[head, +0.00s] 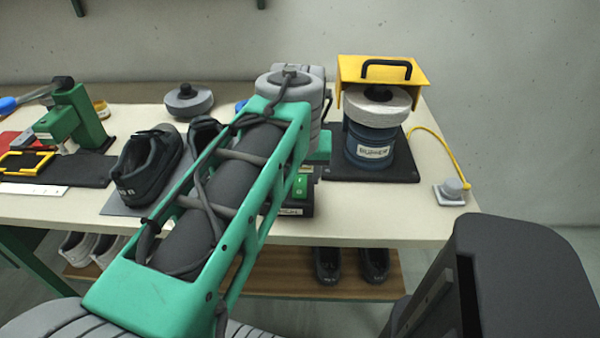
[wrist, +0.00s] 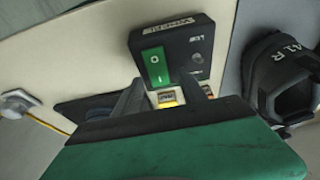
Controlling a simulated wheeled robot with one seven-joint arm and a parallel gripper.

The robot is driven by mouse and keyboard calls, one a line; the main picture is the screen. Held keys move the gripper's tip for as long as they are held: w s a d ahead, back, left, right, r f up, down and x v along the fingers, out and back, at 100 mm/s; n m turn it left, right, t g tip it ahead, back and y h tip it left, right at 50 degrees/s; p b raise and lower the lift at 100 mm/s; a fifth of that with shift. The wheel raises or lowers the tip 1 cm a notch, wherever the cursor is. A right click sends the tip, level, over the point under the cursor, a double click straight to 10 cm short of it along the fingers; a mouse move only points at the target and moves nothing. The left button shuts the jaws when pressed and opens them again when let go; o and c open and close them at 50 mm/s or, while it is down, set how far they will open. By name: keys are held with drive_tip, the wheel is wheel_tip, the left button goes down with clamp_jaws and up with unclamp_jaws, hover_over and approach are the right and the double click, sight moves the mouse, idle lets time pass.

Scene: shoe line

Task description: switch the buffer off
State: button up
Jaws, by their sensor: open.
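The buffer (head: 375,140) is a blue drum labelled BUFFER with a white pad on top and a yellow guard behind, on a dark base at the table's right. A yellow cable runs from its side to a small grey knob unit (head: 452,188) at the right edge; the unit also shows in the wrist view (wrist: 20,102).
A dark shoe (head: 148,165) stands on a grey mat left of my arm; part of a shoe (wrist: 285,80) shows at right in the wrist view. A green press (head: 75,120) stands farther left. Shoes (head: 350,263) sit on the lower shelf.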

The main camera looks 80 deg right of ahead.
sight(299, 192)
drive_tip(key=p+v, duration=0.2)
drive_tip(key=v, duration=0.5)
drive_tip(key=shift+r, duration=0.4)
drive_tip(key=shift+a, duration=0.1)
